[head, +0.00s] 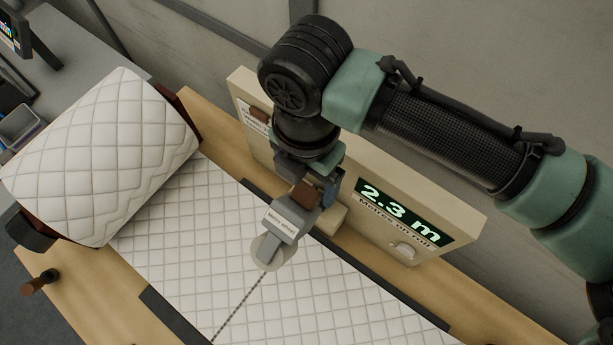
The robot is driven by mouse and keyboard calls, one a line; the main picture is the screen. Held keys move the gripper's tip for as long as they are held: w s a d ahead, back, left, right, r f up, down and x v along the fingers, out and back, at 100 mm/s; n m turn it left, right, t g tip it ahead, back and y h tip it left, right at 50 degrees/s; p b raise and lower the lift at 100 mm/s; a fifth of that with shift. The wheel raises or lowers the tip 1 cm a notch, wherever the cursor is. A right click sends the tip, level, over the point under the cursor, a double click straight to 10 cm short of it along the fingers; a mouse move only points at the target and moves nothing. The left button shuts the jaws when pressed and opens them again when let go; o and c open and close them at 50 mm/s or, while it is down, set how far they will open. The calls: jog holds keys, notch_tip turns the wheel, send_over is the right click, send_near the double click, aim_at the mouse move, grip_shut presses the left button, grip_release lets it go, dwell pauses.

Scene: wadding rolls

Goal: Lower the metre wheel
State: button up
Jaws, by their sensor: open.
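The metre wheel (280,224) is a grey labelled housing with a pale round disc (266,249) below it, over the quilted white wadding (205,240). I cannot tell whether the disc touches the wadding. A brown grip piece (305,195) sits at the housing's upper end. My gripper (316,186) is open and comes down from above at this brown piece, with its fingers partly hidden by my wrist. I cannot tell whether the fingers touch it.
The wadding roll (105,155) lies at the left. A beige panel (455,212) stands behind, with a display (400,208) reading 2.3 m and a pale knob (403,250). A brown-knobbed handle (38,283) is at lower left. A dark dashed line (240,305) crosses the wadding.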

jog(key=shift+w+f, duration=0.1)
jog(key=shift+f, duration=1.15)
grip_shut()
